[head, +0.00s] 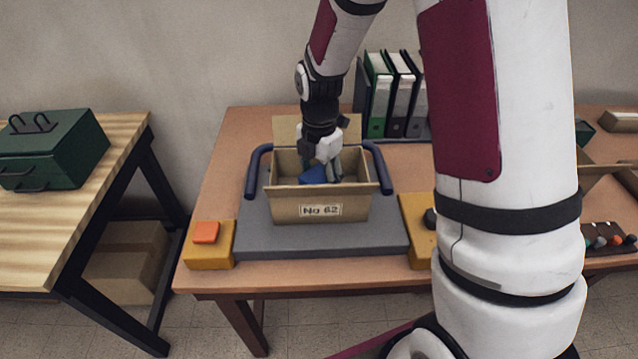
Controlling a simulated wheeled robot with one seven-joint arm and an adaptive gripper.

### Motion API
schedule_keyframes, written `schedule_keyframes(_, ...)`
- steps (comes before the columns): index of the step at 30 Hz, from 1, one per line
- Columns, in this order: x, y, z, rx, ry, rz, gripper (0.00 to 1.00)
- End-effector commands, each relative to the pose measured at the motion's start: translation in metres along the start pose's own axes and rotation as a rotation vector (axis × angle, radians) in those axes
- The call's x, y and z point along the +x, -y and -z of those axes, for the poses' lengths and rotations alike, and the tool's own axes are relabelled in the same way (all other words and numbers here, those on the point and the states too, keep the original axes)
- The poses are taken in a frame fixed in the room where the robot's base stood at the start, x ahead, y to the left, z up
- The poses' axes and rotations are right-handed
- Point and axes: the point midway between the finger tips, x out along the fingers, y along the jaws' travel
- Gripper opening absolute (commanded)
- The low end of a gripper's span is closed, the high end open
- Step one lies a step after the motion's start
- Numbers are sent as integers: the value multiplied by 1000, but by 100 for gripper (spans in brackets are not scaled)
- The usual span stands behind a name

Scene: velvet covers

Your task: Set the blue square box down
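The blue square box (313,175) shows only in part, inside an open tan box (290,210) labelled "No 62". My gripper (320,168) reaches down into the tan box from above, with its fingers at the blue box. The fingers and the tan box's front wall hide much of the blue box. I cannot tell whether the fingers are closed on it, or whether it touches the tan box's floor.
The tan box stands on a grey platform (260,240) between two dark blue curved handles (252,170). Yellow blocks (208,255) flank the platform, the left one with an orange top. Binders (390,95) stand behind. A green case (50,150) sits on the left table.

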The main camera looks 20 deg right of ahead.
Motion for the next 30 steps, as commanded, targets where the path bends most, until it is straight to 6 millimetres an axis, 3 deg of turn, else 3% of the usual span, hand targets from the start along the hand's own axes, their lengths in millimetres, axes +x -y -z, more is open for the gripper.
schedule_keyframes(4, 19, 0, 1, -1, -2, 3, 25)
schedule_keyframes(15, 23, 0, 0, 0, -1, 0, 25)
schedule_keyframes(16, 23, 0, 0, 0, 0, 0, 61)
schedule_keyframes(18, 22, 0, 0, 0, 0, 0, 76)
schedule_keyframes(30, 18, 0, 1, 1, 0, 0, 76)
